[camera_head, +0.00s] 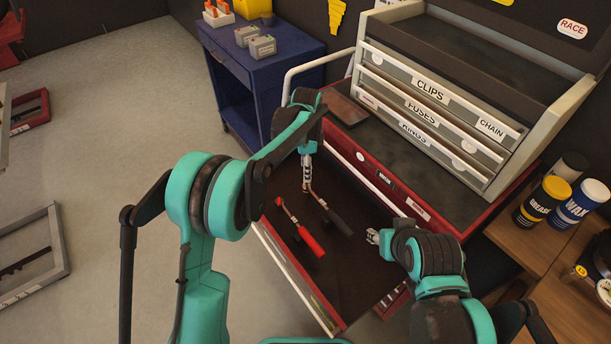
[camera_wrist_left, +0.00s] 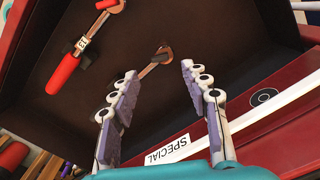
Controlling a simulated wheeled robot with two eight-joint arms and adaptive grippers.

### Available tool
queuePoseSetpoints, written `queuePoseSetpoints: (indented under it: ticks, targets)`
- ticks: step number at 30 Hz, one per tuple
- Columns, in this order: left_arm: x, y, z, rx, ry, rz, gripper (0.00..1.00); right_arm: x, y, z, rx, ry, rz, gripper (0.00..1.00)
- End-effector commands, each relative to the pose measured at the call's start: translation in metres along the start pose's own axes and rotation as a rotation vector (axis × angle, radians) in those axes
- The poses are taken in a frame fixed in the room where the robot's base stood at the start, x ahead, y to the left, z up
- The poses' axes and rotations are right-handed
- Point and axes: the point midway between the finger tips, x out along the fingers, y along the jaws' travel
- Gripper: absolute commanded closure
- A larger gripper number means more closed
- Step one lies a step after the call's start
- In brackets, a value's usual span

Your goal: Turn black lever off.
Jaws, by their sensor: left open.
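The black lever (camera_head: 338,217) lies in the open drawer (camera_head: 345,247), its metal end toward my left gripper. In the left wrist view its metal part (camera_wrist_left: 154,61) shows between the fingertips; its dark handle is hard to make out against the drawer floor. My left gripper (camera_head: 307,182) is open, with its fingers (camera_wrist_left: 158,72) on either side of the metal end; I cannot tell whether they touch it. A red-handled lever (camera_head: 309,239) lies to the left of the black one, apart from the gripper. My right gripper (camera_head: 372,236) is at the drawer's right side; its jaw state is unclear.
The red tool chest (camera_head: 400,190) with labelled small drawers rises behind the open drawer. A blue cart (camera_head: 240,80) stands at the back left. Grease (camera_head: 543,200) and wax (camera_head: 580,203) cans stand on a wooden table at the right.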

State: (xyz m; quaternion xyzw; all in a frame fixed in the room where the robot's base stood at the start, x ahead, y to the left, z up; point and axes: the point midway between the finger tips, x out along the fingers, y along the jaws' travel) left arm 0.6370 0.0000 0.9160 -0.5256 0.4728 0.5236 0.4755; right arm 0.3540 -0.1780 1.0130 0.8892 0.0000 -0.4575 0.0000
Motion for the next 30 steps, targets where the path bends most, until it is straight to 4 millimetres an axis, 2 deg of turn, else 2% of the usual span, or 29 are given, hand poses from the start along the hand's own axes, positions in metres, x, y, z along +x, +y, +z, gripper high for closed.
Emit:
queuePoseSetpoints:
  ticks: [6,12,23,28,30]
  targets:
    - [0.04,0.0,0.0,-0.002,0.0,-0.001,0.53,0.014,0.0,0.01,0.0,0.0,0.0,0.6]
    - [0.063,0.0,0.001,-0.003,0.0,-0.001,0.53,0.02,0.0,0.014,0.0,0.0,0.0,0.6]
    - [0.068,0.0,0.001,-0.004,0.001,-0.002,0.53,0.02,0.0,0.015,0.0,0.0,0.0,0.6]
    - [0.067,0.0,0.001,-0.004,0.001,-0.002,0.98,0.02,0.0,0.015,0.0,0.0,0.0,0.6]
    - [0.067,0.0,0.001,-0.004,0.001,-0.002,1.0,0.02,0.0,0.015,0.0,0.0,0.0,0.6]
